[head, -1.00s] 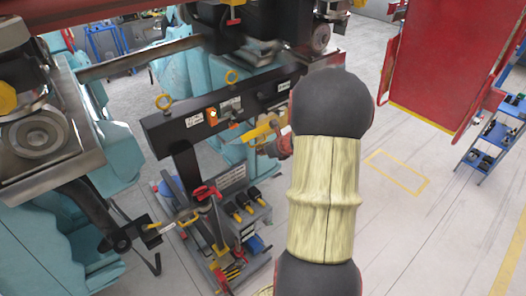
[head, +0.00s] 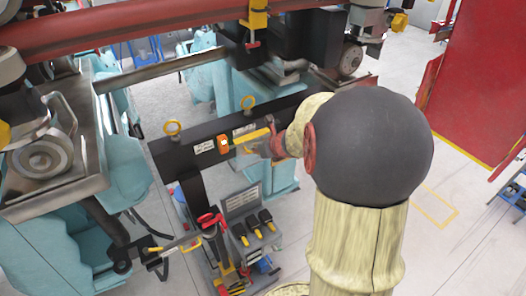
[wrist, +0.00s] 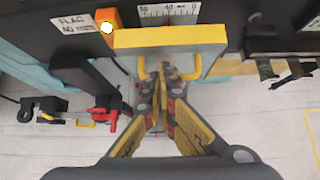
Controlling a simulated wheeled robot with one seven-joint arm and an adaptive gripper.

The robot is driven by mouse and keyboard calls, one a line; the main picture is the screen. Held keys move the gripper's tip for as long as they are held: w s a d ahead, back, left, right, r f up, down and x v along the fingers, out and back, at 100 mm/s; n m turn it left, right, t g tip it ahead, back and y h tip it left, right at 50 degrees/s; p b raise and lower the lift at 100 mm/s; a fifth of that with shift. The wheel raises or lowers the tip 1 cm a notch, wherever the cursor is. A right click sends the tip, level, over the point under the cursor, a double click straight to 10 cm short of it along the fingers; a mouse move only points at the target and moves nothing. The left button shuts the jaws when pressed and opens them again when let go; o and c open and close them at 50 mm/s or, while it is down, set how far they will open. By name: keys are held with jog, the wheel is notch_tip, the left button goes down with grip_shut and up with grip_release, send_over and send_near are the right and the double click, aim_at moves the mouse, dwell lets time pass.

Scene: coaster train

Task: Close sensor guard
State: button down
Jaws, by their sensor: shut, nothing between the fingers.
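The sensor guard appears to be the yellow bar (wrist: 170,38) with pale side plates and yellow loops below, on a dark beam. In the head view it is the small yellow piece (head: 252,136) at the beam's front. An orange sensor block (wrist: 108,24) with a lit spot sits just left of the bar in the wrist view; it also shows in the head view (head: 223,144). My gripper (wrist: 158,72) is shut and empty, its tips just below the yellow bar between the loops. I cannot tell whether they touch it. In the head view my arm partly hides the area.
The dark beam (head: 190,147) carries white labels and two yellow rings. A stand with a red clamp (head: 210,221) and black-and-yellow tools (head: 252,225) is below. A red panel (head: 485,85) stands at the right. Open floor (head: 455,240) lies right of my arm.

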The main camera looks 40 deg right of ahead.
aim_at(251, 144)
jog(key=shift+w+d+r+p, duration=0.15)
jog(key=shift+w+r+p, duration=0.25)
jog(key=shift+w, duration=0.15)
jog(key=shift+w+d+r+g+p, duration=0.1)
jog(key=shift+w+d+g+p, duration=0.05)
jog(key=shift+w+g+p, duration=0.45)
jog(key=shift+w, duration=0.1)
jog(key=shift+w+d+r, duration=0.1)
jog(key=shift+w+r, duration=0.05)
jog(key=shift+r, duration=0.05)
